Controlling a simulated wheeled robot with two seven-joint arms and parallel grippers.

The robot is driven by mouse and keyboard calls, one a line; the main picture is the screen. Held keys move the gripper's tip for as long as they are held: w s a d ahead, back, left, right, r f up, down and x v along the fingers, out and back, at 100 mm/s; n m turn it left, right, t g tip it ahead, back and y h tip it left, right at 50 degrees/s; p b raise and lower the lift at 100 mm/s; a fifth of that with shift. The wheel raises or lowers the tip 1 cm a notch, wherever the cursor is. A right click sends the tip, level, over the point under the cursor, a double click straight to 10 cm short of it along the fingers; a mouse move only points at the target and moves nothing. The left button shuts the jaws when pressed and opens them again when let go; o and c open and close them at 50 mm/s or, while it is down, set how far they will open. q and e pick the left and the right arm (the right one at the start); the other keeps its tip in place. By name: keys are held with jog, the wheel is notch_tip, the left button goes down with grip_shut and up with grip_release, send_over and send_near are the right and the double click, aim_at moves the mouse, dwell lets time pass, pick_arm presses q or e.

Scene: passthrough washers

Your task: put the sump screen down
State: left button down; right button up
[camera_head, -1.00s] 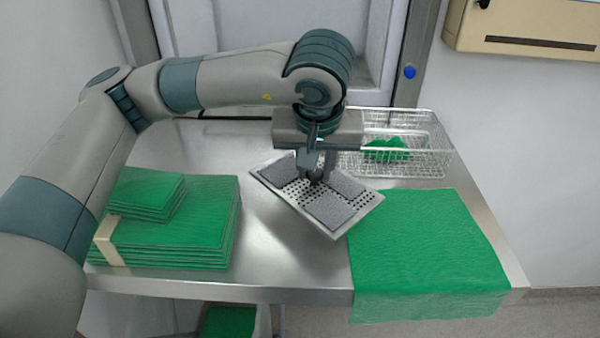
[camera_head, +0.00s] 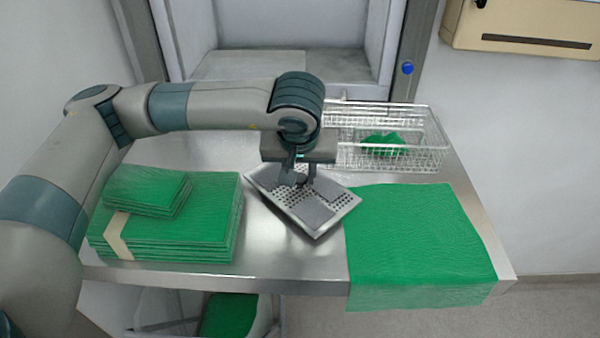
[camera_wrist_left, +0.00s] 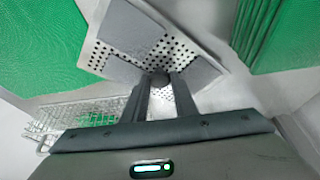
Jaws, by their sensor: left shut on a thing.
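The sump screen (camera_head: 322,217) is a perforated metal plate with grey pads on it. My left gripper (camera_head: 301,183) is above it in the head view, with its fingers shut on a small part at the middle of the screen. In the left wrist view the two fingers (camera_wrist_left: 161,82) meet at a dark knob on the screen (camera_wrist_left: 185,50). The screen appears close over the steel table (camera_head: 290,260); I cannot tell whether it touches the table. My right gripper is not in view.
A stack of folded green cloths (camera_head: 165,225) stands at the left. A green cloth (camera_head: 420,240) drapes over the table's front edge at right. A wire basket (camera_head: 435,155) with a green cloth (camera_head: 382,144) is behind. Bare table lies in front of the screen.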

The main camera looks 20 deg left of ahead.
pick_arm(q)
jog(key=shift+f+p, duration=0.3)
jog(key=shift+f, duration=0.4)
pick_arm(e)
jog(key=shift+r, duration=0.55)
pick_arm(q)
jog(key=shift+f+b, duration=0.2)
jog(key=shift+b, duration=0.3)
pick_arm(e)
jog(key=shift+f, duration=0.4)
pick_arm(q)
jog(key=c, duration=1.4)
grip_release()
jog(key=shift+c, duration=0.2)
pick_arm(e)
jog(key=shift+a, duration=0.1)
pick_arm(q)
jog(key=shift+r, duration=0.1)
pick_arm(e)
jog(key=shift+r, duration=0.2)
